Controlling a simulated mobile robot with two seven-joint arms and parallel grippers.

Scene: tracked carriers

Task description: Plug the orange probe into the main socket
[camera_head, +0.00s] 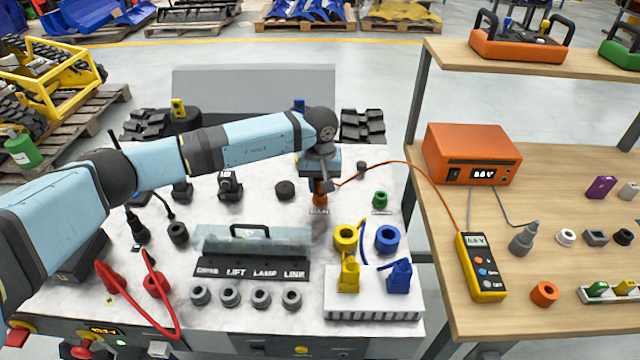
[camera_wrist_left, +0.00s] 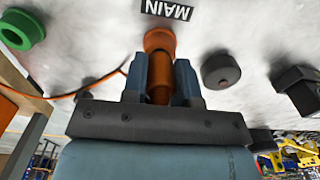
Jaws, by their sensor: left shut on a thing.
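My left gripper (camera_head: 320,184) points down over the far middle of the white worktop and is shut on the orange probe (camera_head: 320,199). In the left wrist view the gripper's fingers (camera_wrist_left: 160,82) lie on both sides of the probe (camera_wrist_left: 159,90). A wider orange round part (camera_wrist_left: 159,40) shows at the probe's far end, next to the MAIN label (camera_wrist_left: 167,10). I cannot tell whether this part belongs to the probe or the main socket, or how deep the probe sits. The label also shows small in the head view (camera_head: 320,211). My right gripper is not in view.
An orange cable (camera_head: 400,163) runs from the probe towards the orange meter box (camera_head: 471,153) and yellow meter (camera_head: 481,267) on the wooden bench. A dark round cap (camera_head: 285,190) and a green ring (camera_head: 380,200) flank the probe. A clear cover (camera_head: 252,240) stands in front.

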